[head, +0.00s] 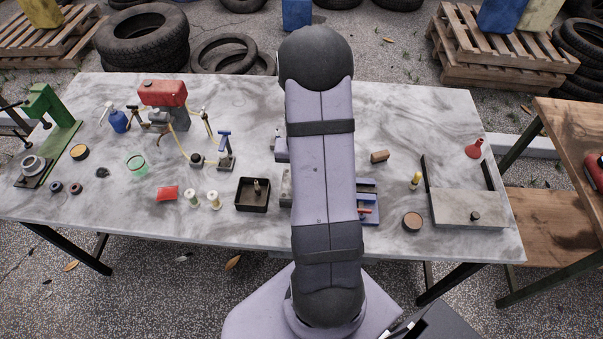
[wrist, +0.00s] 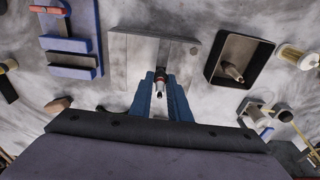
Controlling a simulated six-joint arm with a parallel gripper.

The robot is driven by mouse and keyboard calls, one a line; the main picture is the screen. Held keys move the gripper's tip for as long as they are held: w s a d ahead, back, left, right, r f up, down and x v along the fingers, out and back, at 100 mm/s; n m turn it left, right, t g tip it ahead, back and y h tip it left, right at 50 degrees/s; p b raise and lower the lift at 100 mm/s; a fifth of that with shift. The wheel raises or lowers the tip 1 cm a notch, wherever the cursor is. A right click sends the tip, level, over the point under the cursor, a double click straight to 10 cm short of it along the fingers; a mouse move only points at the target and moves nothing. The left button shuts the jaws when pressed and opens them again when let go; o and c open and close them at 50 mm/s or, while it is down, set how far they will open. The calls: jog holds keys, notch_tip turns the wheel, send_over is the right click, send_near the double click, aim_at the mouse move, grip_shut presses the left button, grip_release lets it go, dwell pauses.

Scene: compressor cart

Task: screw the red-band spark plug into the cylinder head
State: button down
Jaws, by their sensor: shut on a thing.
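In the wrist view my gripper (wrist: 160,88) is shut on a spark plug (wrist: 159,93), which sits between its two blue fingers. I cannot make out its band colour for sure. The grey block of the cylinder head (wrist: 136,49) lies beyond the fingertips, and the plug's far end overlaps its near part in the picture. I cannot tell whether the plug touches it or sits in a hole. In the head view my arm hides my gripper, the held plug and most of the cylinder head; a grey edge of it (head: 286,188) shows left of the arm.
A black tray (wrist: 212,75) with another spark plug (wrist: 232,71) stands close to the cylinder head; the tray also shows in the head view (head: 252,208). A blue holder (wrist: 72,45) lies on the other side.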

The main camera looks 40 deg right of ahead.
jog(key=shift+f, duration=0.25)
jog(key=c, duration=1.6)
grip_release()
grip_shut()
jog(key=m+b, duration=0.1)
jog(key=m, duration=0.2)
jog(key=shift+f+b, duration=0.15)
jog(key=shift+b, duration=0.25)
jog(key=shift+m, duration=0.8)
jog(key=shift+b, duration=0.4)
